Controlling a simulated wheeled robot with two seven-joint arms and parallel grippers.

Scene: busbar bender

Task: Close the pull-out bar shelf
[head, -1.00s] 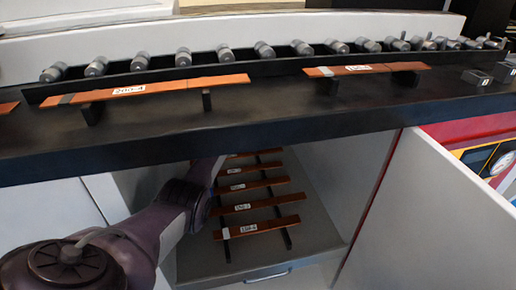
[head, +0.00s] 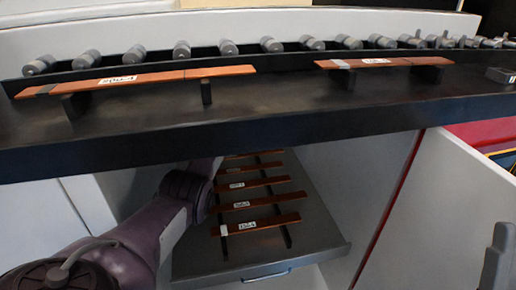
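The pull-out bar shelf (head: 205,266) is a grey tray under the black counter, standing out of the cabinet. Several copper-coloured bars with white labels lie across dark rails on it; the nearest bar (head: 270,223) is fully visible. A handle (head: 267,276) is on its front edge. My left arm comes in from the lower left and reaches under the counter beside the shelf; its gripper is hidden there.
The black counter (head: 270,125) overhangs the shelf and carries two raised copper bars (head: 140,78) and a row of grey cylinders. An open white door (head: 440,215) stands right of the shelf. White panels are at the left.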

